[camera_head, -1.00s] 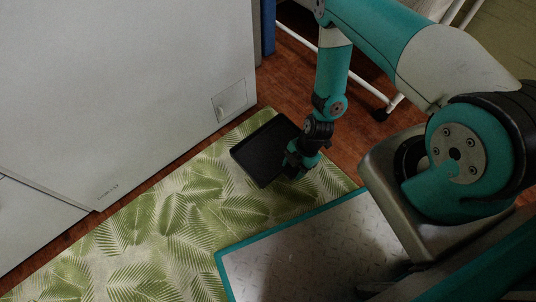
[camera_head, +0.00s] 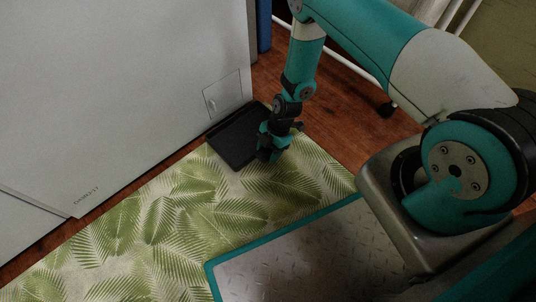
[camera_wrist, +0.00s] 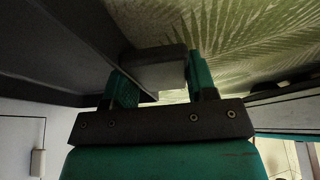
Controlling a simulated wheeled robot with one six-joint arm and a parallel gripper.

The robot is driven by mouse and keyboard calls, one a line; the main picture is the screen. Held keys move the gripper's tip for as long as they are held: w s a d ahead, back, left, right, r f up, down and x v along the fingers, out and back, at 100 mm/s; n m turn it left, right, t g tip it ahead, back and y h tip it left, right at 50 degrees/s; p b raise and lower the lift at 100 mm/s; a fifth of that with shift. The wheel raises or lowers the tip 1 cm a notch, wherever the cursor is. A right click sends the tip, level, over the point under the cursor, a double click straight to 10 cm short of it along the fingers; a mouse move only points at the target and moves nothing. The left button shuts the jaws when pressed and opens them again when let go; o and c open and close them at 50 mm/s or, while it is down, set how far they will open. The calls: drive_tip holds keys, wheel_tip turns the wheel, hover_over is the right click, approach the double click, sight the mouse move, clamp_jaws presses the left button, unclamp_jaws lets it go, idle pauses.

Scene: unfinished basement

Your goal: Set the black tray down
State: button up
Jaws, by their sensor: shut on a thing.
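The black tray (camera_head: 232,138) is a shallow rectangular tray with a raised rim. In the head view it is over the far end of the leaf-patterned mat (camera_head: 165,222), close against or beside the white cabinet front. My gripper (camera_head: 268,154) is at the tray's right side, pointing down, and is shut on it. In the wrist view the tray (camera_wrist: 55,40) fills the upper left, and a dark block-like part of it sits between the two teal fingers (camera_wrist: 163,85). I cannot tell whether the tray's underside touches the mat.
A large white cabinet (camera_head: 120,90) with a small hatch (camera_head: 223,95) walls off the left. Reddish wood floor (camera_head: 330,140) and a white-legged stand with a caster (camera_head: 386,109) lie to the right. The mat is clear nearer me.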

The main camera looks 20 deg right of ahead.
drive_tip(key=shift+w+f+b, duration=0.2)
drive_tip(key=shift+f+b, duration=0.25)
drive_tip(key=shift+f, duration=0.25)
drive_tip(key=shift+r, duration=0.15)
drive_tip(key=o, duration=1)
drive_tip(key=shift+c, duration=0.2)
drive_tip(key=p+v, duration=0.8)
drive_tip(key=v, duration=0.4)
drive_tip(key=s+a+r+m, duration=0.1)
drive_tip(key=a+r+m, duration=0.3)
drive_tip(key=r, duration=1.1)
drive_tip(key=a+r+m, duration=0.3)
drive_tip(key=r, duration=1.1)
drive_tip(key=s+a+r+m+t, duration=0.1)
drive_tip(key=s+r+m, duration=0.6)
drive_tip(key=s+r, duration=0.8)
drive_tip(key=s, duration=0.4)
drive_tip(key=shift+a+r+m, duration=0.3)
drive_tip(key=shift+a+r, duration=0.05)
drive_tip(key=shift+a, duration=0.05)
